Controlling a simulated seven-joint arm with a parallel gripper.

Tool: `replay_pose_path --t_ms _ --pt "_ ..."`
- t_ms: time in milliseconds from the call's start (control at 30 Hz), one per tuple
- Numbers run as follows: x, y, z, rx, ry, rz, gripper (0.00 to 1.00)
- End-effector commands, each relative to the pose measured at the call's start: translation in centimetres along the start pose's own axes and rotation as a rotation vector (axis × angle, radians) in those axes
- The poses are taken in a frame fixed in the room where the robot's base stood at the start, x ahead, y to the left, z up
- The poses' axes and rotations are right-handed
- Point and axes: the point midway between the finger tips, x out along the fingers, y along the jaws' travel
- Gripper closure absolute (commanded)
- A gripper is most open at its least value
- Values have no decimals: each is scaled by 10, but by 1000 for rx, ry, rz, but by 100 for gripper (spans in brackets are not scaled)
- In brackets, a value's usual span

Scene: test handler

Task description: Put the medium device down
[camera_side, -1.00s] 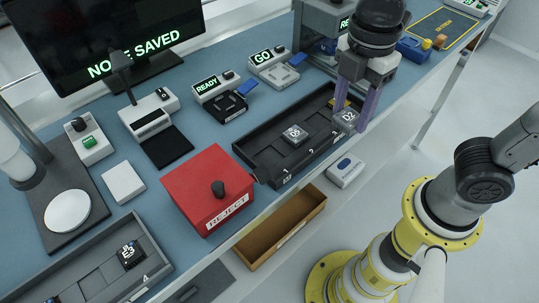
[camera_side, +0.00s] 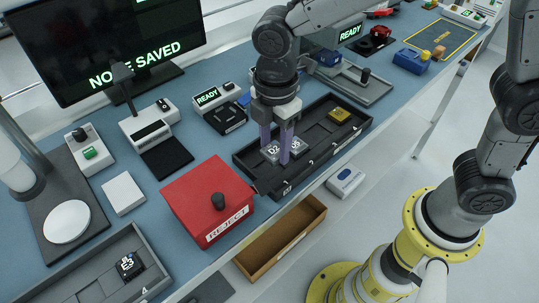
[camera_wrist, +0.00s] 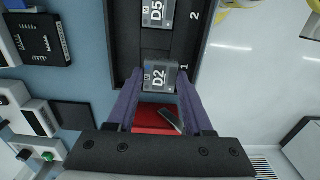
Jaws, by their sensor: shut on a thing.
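A grey device marked D2 (camera_side: 271,153) is held between the two purple fingers of my gripper (camera_side: 275,157). It also shows in the wrist view (camera_wrist: 158,78), with a small M beside its label. My gripper is shut on it at the left end of the black tray (camera_side: 245,159), by the number 1. Whether D2 touches the tray floor, I cannot tell. A similar grey device marked D5 (camera_side: 298,146) lies in the tray right beside it, by the number 2 in the wrist view. A gold device (camera_side: 340,115) sits toward the tray's right end.
A red REJECT box (camera_side: 205,195) stands close to the tray's left end. A black socket unit (camera_side: 226,117) with a READY display is behind the tray. A wooden drawer (camera_side: 275,245) is open below the bench's front edge. A dark tray with E3 (camera_side: 130,266) is front left.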

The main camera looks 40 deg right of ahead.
Motion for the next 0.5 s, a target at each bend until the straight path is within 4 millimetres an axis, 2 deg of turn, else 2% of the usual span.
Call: replay_pose_path --t_ms 167,333,500 --pt "13 9 -6 0 -1 -1 98" --pt "37 8 -5 0 -1 -2 98" --pt "43 9 -5 0 0 1 98"
